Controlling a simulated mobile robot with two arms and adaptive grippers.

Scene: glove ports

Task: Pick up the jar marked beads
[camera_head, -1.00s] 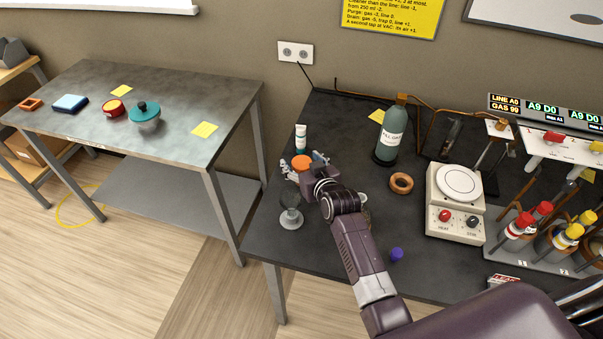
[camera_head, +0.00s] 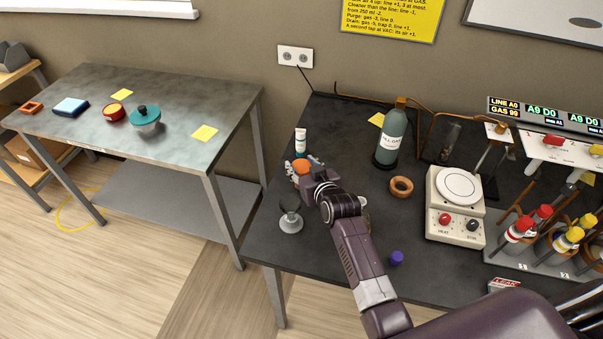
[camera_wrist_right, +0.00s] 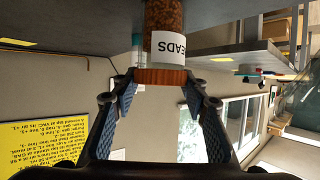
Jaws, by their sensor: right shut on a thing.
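The jar marked beads (camera_wrist_right: 163,30) shows in the right wrist view, where the picture is upside down. It holds brown beads and has a white label, on which the letters "EADS" can be read. Its orange-brown lid (camera_wrist_right: 161,76) sits between the blue finger pads of my right gripper (camera_wrist_right: 160,88), which is shut on it. In the head view the orange lid (camera_head: 301,166) shows at my right gripper (camera_head: 303,171), and the jar body is mostly hidden. I cannot tell whether the jar's base touches the bench. My left gripper is not in view.
A grey stand with a dark top (camera_head: 290,222) is close in front. A green gas bottle (camera_head: 391,138), a cork ring (camera_head: 401,186) and a hotplate (camera_head: 455,208) are to the right on the dark bench (camera_head: 330,118).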

